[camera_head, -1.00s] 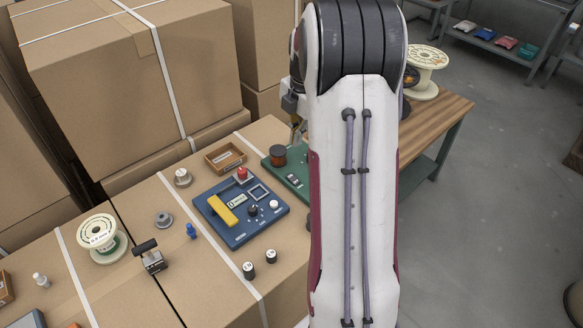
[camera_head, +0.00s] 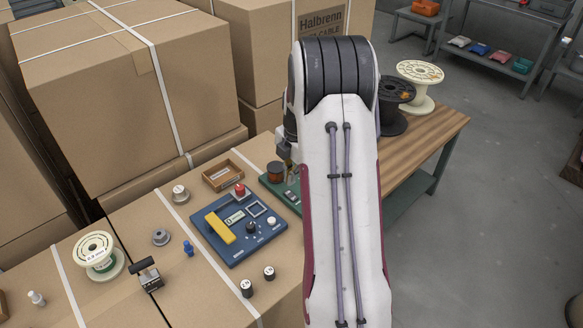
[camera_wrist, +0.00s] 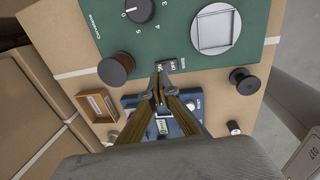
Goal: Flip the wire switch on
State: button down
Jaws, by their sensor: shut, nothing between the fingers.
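The green panel (camera_wrist: 90,45) fills the top of the wrist view. On it is a small dark rocker switch (camera_wrist: 172,66) with pale lettering. A small printed label beside it is too small to read surely. My gripper (camera_wrist: 162,84) is shut and empty, with its fingertips just below or over the switch; I cannot tell whether they touch. In the head view the green panel (camera_head: 268,184) is partly hidden by my arm, and small dark switches (camera_head: 291,196) show at its visible edge.
A copper spool (camera_wrist: 116,69) stands left of the switch, and a dark reel (camera_wrist: 244,80) stands right. A numbered dial (camera_wrist: 139,10) and a square pale frame (camera_wrist: 215,28) are on the panel. A blue panel (camera_head: 238,222) with a yellow handle lies beside it.

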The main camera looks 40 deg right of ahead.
aim_at(291, 195)
jog(key=shift+w+f, duration=0.15)
jog(key=shift+f, duration=0.9)
jog(key=shift+w+f, duration=0.15)
jog(key=shift+f, duration=0.9)
jog(key=shift+w+f, duration=0.15)
jog(key=shift+f, duration=0.2)
jog(key=shift+s, duration=0.2)
jog(key=shift+s+r, duration=0.15)
jog(key=shift+s, duration=0.4)
jog(key=shift+r, duration=0.1)
notch_tip(291, 195, up, 14)
jog(key=w, duration=0.2)
